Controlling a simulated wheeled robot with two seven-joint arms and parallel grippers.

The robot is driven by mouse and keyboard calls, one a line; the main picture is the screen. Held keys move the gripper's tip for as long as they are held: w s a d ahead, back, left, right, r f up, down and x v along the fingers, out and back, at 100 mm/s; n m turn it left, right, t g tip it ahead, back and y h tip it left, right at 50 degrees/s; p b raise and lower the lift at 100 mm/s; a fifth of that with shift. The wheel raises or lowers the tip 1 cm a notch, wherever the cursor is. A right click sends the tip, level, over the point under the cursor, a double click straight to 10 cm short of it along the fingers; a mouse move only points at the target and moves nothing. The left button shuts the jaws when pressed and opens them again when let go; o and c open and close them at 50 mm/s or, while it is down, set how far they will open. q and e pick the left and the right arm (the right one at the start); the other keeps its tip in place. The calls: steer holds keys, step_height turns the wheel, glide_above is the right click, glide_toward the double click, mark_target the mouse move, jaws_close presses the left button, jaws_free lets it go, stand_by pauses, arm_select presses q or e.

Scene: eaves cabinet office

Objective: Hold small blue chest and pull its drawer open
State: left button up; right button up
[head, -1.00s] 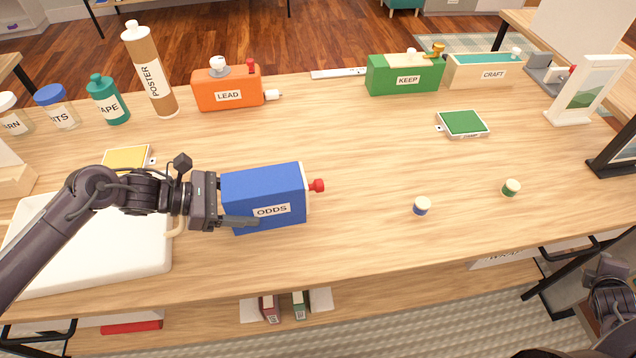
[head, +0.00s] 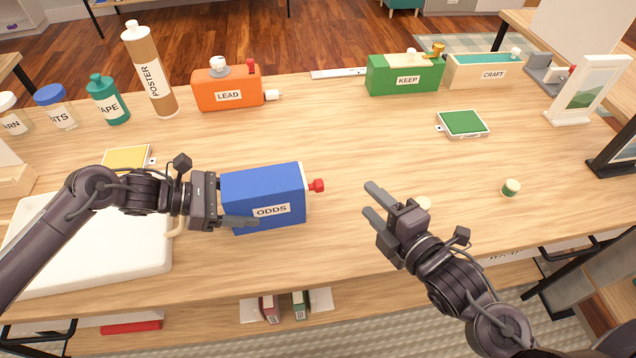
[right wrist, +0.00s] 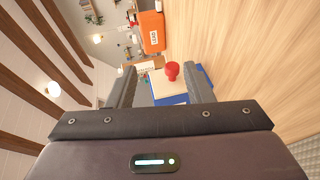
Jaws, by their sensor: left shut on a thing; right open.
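The small blue chest (head: 264,197), labelled ODDS, lies on the desk left of centre. Its red knob (head: 316,186) sticks out on its right end, and the drawer looks shut. My left gripper (head: 236,202) is shut on the left end of the chest, a finger along its near side. My right gripper (head: 371,204) is open and empty, to the right of the knob and apart from it, fingers pointing left. In the right wrist view the red knob (right wrist: 172,70) shows between the open fingertips, with the blue chest (right wrist: 172,99) behind it.
An orange LEAD chest (head: 228,90) and a green KEEP chest (head: 404,76) stand at the back. The desk between chest and right gripper is clear.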

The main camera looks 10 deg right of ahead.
mark_target(319, 185)
steer(key=a, duration=0.1)
steer(key=a+y, duration=0.1)
steer(key=s+a+f, duration=0.1)
steer(key=shift+a+n+g, duration=0.2)
steer(key=shift+n+g, duration=0.2)
steer(key=shift+w+a+f+y, duration=0.1)
steer(key=shift+a+f+y, duration=0.05)
steer(key=shift+a+y, duration=0.15)
steer(key=x, duration=1.1)
steer(key=shift+w+f, duration=0.1)
steer(key=shift+w, duration=0.05)
jaws_close()
